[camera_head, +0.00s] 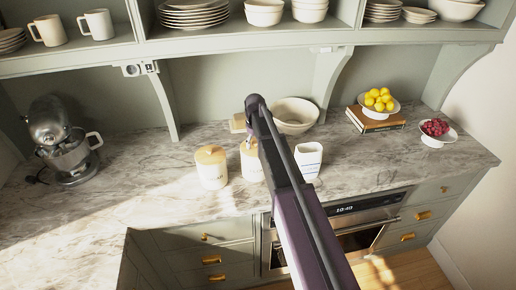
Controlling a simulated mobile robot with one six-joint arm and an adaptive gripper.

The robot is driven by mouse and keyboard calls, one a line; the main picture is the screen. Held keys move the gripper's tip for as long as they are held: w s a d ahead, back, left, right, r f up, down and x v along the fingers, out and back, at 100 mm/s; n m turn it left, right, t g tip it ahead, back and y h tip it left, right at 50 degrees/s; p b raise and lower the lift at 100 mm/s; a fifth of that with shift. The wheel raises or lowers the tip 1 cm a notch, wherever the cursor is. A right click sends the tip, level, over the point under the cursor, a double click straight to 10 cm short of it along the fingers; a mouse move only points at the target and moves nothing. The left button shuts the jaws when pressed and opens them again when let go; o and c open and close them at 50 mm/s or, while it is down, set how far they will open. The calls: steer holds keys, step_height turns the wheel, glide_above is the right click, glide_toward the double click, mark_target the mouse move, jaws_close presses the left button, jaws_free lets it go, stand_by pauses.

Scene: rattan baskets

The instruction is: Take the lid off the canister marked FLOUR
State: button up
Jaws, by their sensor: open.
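Three pale canisters stand in a row on the marble counter. The left canister (212,175) has a light wooden lid (210,154) on it and shows no readable marking. The middle canister (250,168) is partly hidden behind my arm, and a small dark shape shows at its top. The right canister (308,162) is white with a slanted top and small dark lettering too small to read. I cannot tell which is marked FLOUR. My arm rises from the bottom to a bend above the middle canister; my gripper is not visible.
A cream bowl (295,115) stands behind the canisters. A stand mixer (55,135) is at the left. Lemons (379,99) and red berries (436,128) are in white dishes at the right. Shelves of crockery overhang the counter (150,190), whose left front is clear.

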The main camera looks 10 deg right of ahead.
mark_target(255, 143)
jaws_close()
steer(key=shift+r, duration=0.1)
stand_by(0.5)
step_height(255, 143, up, 3)
steer(key=p, duration=0.3)
steer(key=shift+r+p, duration=0.15)
steer(key=shift+p, duration=0.15)
steer(key=shift+s+r, duration=0.2)
steer(key=shift+s, duration=0.15)
steer(key=s+r+p, duration=0.1)
steer(key=s, duration=1.4)
steer(key=shift+s+d, duration=0.15)
steer(key=shift+d, duration=0.05)
